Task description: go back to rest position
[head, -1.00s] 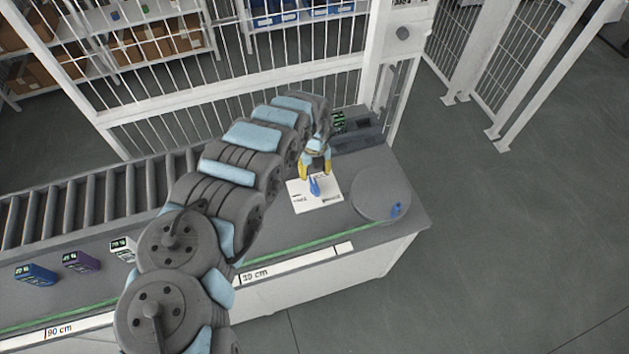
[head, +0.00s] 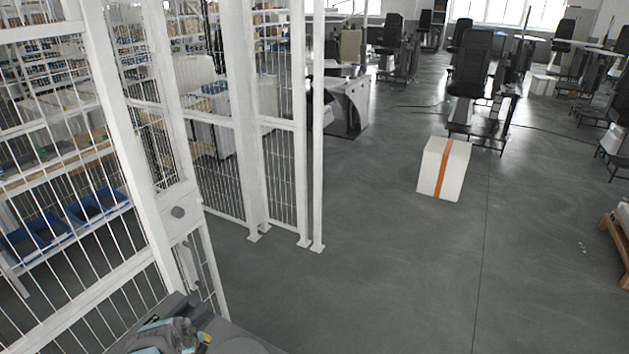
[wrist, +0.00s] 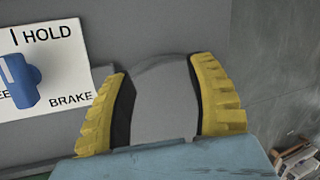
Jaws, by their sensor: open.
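My gripper (wrist: 160,95) is open and empty, with its two yellow ribbed fingers spread apart in the wrist view. A blue lever (wrist: 20,82) stands on a white card (wrist: 60,45) printed with "HOLD" and "BRAKE", left of my fingers and apart from them. In the head view only a bit of my gripper's yellow (head: 206,338) shows at the bottom edge; the lever is not visible there.
A grey round plate (wrist: 165,95) shows between my fingers. White mesh fencing (head: 150,150) stands left in the head view. Open floor (head: 360,270) lies right, with a white box with an orange stripe (head: 443,168) and several black chairs beyond.

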